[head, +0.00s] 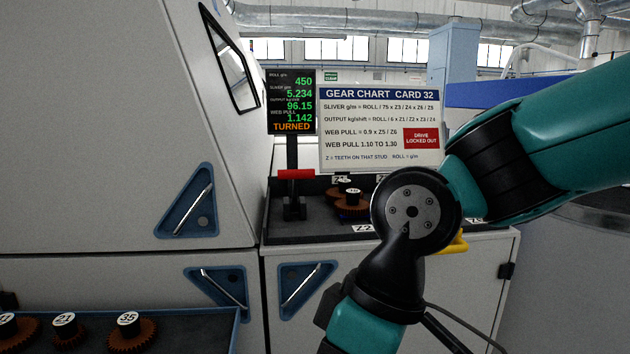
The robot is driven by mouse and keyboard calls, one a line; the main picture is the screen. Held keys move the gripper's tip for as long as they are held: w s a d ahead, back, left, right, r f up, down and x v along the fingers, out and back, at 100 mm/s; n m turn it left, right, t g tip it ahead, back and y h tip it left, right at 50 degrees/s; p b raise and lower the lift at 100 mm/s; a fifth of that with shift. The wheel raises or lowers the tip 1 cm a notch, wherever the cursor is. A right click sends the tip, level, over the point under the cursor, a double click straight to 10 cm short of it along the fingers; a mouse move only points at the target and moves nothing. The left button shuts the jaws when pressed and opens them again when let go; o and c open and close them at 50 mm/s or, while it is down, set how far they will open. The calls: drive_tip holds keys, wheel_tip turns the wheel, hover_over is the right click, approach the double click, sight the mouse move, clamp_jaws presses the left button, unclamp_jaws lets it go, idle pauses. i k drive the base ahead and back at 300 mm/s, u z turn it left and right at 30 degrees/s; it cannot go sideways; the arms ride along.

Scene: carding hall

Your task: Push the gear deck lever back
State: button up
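The gear deck lever shows in the head view as a red crossbar grip (296,174) above a dark upright and foot at the left end of the gear deck (318,229). It looks about upright; its exact tilt is hard to tell from here. My teal and black arm crosses the right half of the view, in front of the deck, and bends downward out of the picture. My gripper is not visible, so its opening and its place relative to the lever cannot be seen. No part of my arm in view touches the lever.
Dark brown gears (350,211) sit on the deck, partly hidden by my arm. A display (291,102) reading TURNED and a gear chart board (380,128) with DRIVE LOCKED OUT stand behind. A large grey machine cover (110,110) rises at left. A tray (205,330) holds numbered gears at lower left.

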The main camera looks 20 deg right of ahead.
sight(295, 175)
drive_tip(key=u, duration=2)
drive_tip(key=i, duration=0.3)
drive_tip(key=z, duration=3.1)
drive_tip(key=i, duration=0.5)
